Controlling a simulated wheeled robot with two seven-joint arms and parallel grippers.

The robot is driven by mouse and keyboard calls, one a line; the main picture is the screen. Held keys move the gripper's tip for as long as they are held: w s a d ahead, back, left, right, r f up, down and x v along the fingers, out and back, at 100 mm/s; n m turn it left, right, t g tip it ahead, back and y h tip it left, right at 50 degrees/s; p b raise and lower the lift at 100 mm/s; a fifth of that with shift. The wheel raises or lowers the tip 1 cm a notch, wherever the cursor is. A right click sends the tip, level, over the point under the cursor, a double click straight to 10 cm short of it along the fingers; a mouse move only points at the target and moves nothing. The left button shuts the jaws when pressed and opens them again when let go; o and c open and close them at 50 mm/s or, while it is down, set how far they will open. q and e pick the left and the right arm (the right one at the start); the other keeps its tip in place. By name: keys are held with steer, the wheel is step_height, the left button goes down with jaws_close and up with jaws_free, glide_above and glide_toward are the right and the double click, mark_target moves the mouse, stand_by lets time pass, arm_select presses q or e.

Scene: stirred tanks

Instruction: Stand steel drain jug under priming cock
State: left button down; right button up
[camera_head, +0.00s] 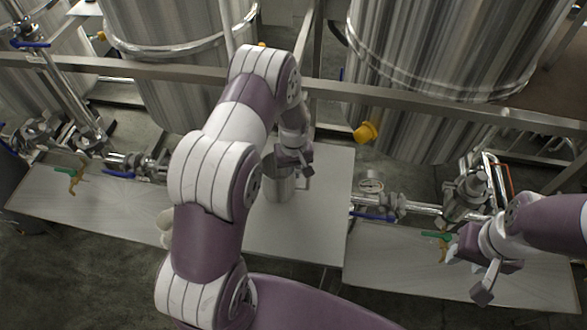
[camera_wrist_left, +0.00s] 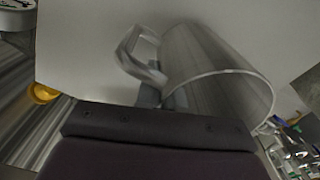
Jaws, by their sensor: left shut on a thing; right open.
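The steel drain jug (camera_head: 279,184) stands upright on or just above the pale middle table in the head view, partly hidden behind my left arm and gripper. My left gripper (camera_head: 303,170) is shut on the jug at its handle side. In the left wrist view the jug (camera_wrist_left: 212,70) shows its open rim and its looped handle (camera_wrist_left: 135,55). My right gripper (camera_head: 476,271) is open and empty above the right table, near a green-handled cock (camera_head: 437,236). Another green-handled cock (camera_head: 71,173) is over the left table. I cannot tell which is the priming cock.
The middle table top (camera_head: 318,210) is mostly clear. Pipes with blue-handled valves (camera_head: 375,216) run at its right, with a gauge (camera_head: 370,184). Large steel tanks (camera_head: 445,60) stand behind a metal rail (camera_head: 400,92). A yellow knob (camera_head: 366,132) juts out below the rail.

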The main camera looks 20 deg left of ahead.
arm_select(q)
steer(key=c, duration=1.3)
jaws_free()
steer(key=shift+o, duration=0.2)
steer(key=shift+s, duration=0.1)
steer(key=shift+r, duration=0.1)
